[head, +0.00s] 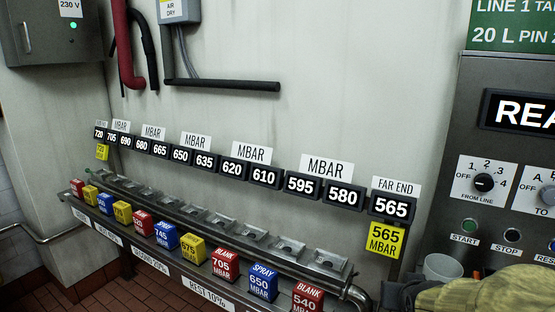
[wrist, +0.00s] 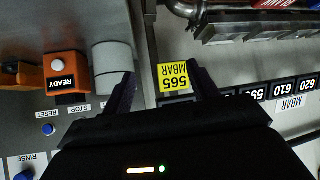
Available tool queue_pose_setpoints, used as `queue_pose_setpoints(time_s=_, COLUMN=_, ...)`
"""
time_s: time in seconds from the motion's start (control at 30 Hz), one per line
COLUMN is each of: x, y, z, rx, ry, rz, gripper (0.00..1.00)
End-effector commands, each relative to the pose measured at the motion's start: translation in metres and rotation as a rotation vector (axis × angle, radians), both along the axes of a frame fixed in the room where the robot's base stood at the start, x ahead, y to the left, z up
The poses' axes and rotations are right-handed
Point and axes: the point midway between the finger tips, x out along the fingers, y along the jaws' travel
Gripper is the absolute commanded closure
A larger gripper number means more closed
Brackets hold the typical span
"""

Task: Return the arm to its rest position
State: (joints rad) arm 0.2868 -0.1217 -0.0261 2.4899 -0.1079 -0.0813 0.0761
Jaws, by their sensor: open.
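My gripper (wrist: 163,84) shows in the wrist view with its two dark fingers spread apart and nothing between them. Beyond the gap is the yellow 565 MBAR tag (wrist: 175,77), with no visible contact. In the head view, part of my arm in a yellowish cover (head: 490,290) reaches in at the bottom right corner, in front of the control panel (head: 505,135). The fingertips cannot be made out there.
A rail (head: 215,238) with red, blue and yellow labelled blocks runs along the wall under black number plates (head: 301,185). A grey cylinder (head: 443,268) stands by the panel; it also shows in the wrist view (wrist: 112,60), beside an orange READY block (wrist: 65,76).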

Motion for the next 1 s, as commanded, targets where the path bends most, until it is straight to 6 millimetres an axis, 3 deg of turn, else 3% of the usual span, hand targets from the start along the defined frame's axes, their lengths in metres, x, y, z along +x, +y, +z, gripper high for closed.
queue_pose_setpoints(time_s=0.03, x=-0.005, y=0.021, z=-0.02, rx=0.023, ry=0.086, rz=0.043, gripper=0.41)
queue_pose_setpoints(time_s=0.2, x=-0.033, y=0.068, z=-0.067, rx=0.07, ry=0.32, rz=0.145, gripper=0.41)
queue_pose_setpoints(time_s=0.47, x=-0.083, y=0.119, z=-0.11, rx=0.101, ry=0.616, rz=0.275, gripper=0.41)
queue_pose_setpoints(time_s=0.83, x=-0.084, y=0.118, z=-0.052, rx=0.104, ry=0.618, rz=0.272, gripper=0.41)
queue_pose_setpoints(time_s=1.0, x=-0.084, y=0.118, z=-0.013, rx=0.103, ry=0.617, rz=0.272, gripper=0.41)
